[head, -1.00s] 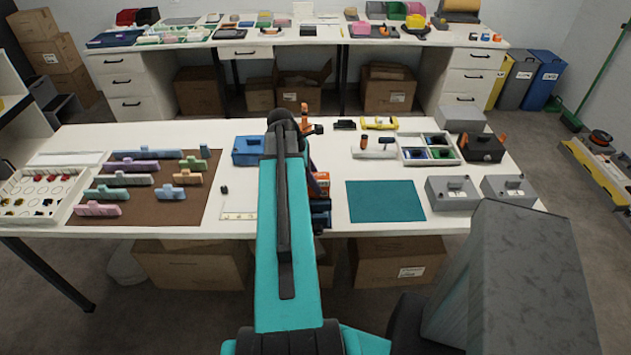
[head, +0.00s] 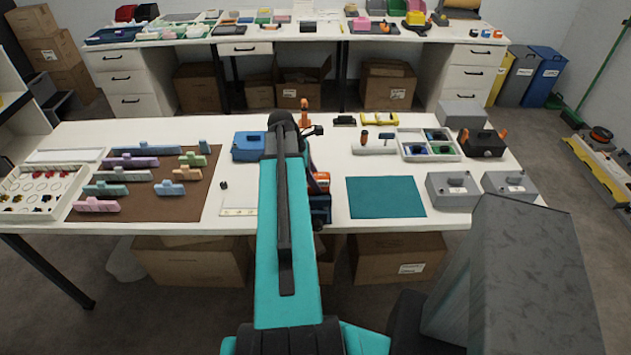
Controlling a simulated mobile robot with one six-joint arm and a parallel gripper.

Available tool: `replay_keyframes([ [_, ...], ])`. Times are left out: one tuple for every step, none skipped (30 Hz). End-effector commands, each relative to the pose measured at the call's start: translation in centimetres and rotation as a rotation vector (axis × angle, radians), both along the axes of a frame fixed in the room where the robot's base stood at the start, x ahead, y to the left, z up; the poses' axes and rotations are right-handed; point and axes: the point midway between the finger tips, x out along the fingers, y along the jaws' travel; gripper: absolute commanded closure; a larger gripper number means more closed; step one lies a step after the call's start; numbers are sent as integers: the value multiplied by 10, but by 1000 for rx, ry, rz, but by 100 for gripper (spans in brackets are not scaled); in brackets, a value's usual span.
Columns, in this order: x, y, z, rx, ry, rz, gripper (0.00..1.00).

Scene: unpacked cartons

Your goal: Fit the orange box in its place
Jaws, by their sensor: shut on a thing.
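The orange box (head: 321,179) shows only in part, just right of my teal arm, above the table. My gripper (head: 314,187) is mostly hidden behind the arm; a dark part of it shows beside the orange box, and it is shut on that box. A dark blue open container (head: 320,209) stands right below the orange box near the table's front edge, also partly hidden by the arm. I cannot tell whether the box touches this container or is partly inside it.
A blue box (head: 248,147) stands left of the arm and an orange upright tool (head: 304,115) behind it. A teal mat (head: 386,197) lies bare to the right. Grey boxes (head: 453,190), a divided white tray (head: 429,145) and a brown mat (head: 146,205) with colored blocks surround.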

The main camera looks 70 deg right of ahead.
Motion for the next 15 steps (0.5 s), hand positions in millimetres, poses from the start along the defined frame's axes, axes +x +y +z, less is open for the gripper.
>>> replay_keyframes([
  [0,0,-1,0,0,0,90],
  [0,0,-2,0,0,0,90],
  [0,0,-2,0,0,0,64],
  [0,0,-2,0,0,0,58],
  [0,0,-2,0,0,0,53],
  [0,0,-2,0,0,0,47],
  [0,0,-2,0,0,0,43],
  [0,0,-2,0,0,0,43],
  [0,0,-2,0,0,0,43],
  [0,0,-2,-1,0,0,43],
  [0,0,-1,-1,0,0,43],
  [0,0,-1,-1,0,0,43],
  [0,0,-1,-1,0,0,43],
  [0,0,-1,-1,0,0,43],
  [0,0,-1,-1,0,0,43],
])
